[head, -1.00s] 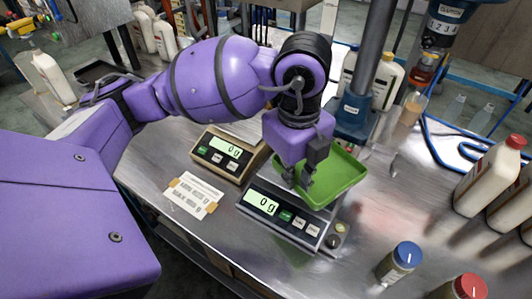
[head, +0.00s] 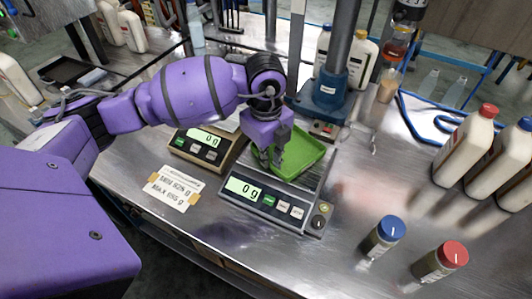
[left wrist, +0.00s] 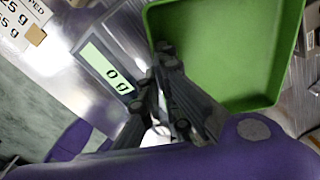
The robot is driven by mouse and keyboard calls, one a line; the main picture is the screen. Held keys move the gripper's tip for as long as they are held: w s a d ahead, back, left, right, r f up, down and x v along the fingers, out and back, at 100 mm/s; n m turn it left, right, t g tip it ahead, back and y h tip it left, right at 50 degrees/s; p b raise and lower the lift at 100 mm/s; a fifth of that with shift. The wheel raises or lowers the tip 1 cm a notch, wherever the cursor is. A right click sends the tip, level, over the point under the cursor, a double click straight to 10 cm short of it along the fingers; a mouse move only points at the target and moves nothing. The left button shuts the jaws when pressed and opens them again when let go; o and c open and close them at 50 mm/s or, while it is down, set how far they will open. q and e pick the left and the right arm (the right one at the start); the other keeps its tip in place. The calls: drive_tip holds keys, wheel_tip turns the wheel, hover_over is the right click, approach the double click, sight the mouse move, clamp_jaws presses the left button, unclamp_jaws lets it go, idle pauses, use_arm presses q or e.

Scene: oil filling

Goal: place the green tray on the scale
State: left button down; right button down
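The green tray (head: 305,160) is over the plate of the front scale (head: 283,203), whose display reads 0 g. I cannot tell whether the tray touches the plate. My left gripper (head: 272,162) is at the tray's left side, fingers pointing down and close together. In the left wrist view the tray (left wrist: 225,50) fills the upper right. The fingers (left wrist: 160,70) there are shut on its left wall, next to the scale's display (left wrist: 107,67). My right gripper is not in view.
A second scale (head: 208,148) reading 0 g stands behind left, with a label card (head: 173,188) before it. A blue-based stand (head: 327,97) is behind the tray. Blue-capped (head: 384,236) and red-capped jars (head: 441,261) and white bottles (head: 465,139) stand to the right.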

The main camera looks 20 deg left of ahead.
use_arm(q)
drive_tip(key=c, duration=2.5)
unclamp_jaws()
drive_tip(key=shift+f, duration=0.15)
drive_tip(key=o, duration=0.5)
wheel_tip(320, 180, up, 13)
drive_tip(key=shift+s+f, duration=0.1)
drive_tip(key=shift+f, duration=0.1)
